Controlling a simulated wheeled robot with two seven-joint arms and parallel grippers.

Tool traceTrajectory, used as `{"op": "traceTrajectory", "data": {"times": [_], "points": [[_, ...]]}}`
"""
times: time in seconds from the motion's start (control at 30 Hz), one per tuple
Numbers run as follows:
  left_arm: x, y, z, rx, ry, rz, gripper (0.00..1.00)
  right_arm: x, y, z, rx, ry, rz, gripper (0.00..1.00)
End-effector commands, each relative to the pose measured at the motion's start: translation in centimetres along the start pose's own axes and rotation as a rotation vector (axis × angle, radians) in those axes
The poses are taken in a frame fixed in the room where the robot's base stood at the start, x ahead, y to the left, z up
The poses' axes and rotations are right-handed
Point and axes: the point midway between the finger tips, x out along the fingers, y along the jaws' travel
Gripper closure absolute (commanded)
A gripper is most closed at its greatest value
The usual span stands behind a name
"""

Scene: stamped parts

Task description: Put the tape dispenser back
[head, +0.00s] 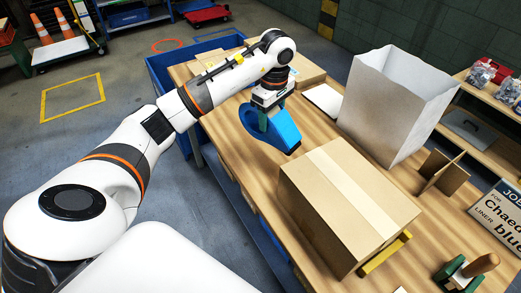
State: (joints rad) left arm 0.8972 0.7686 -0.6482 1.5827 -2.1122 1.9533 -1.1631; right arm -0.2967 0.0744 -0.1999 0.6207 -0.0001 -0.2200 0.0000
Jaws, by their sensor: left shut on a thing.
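The blue tape dispenser (285,130) is at the far left part of the wooden table, below my left gripper (266,108). My left gripper points down and is shut on the tape dispenser; its fingers partly hide the dispenser's middle. I cannot tell whether the dispenser touches the table top. My right gripper does not show.
A closed cardboard box (343,200) stands in front of a tall white open bag (396,105). Cardboard dividers (441,172), a sign (502,212) and a wooden-handled green item (470,272) are at right. A blue bin (160,72) adjoins the table's far left.

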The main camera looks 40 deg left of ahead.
Motion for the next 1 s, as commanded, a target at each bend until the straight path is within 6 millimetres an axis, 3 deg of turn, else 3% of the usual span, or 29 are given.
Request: {"op": "traceTrajectory", "data": {"times": [0.13,0.5,0.9,1.0], "points": [[1.8,1.0,0.6,-0.057,0.021,0.010,0.68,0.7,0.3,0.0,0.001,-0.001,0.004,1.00],[7.5,1.3,0.5,-0.072,0.026,0.013,0.68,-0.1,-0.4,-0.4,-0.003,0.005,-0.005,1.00],[11.7,1.3,0.3,-0.072,0.025,0.013,0.68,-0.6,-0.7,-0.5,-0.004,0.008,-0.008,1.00],[11.8,1.3,0.4,-0.071,0.024,0.010,0.68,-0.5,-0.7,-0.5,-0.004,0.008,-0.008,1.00]]}}
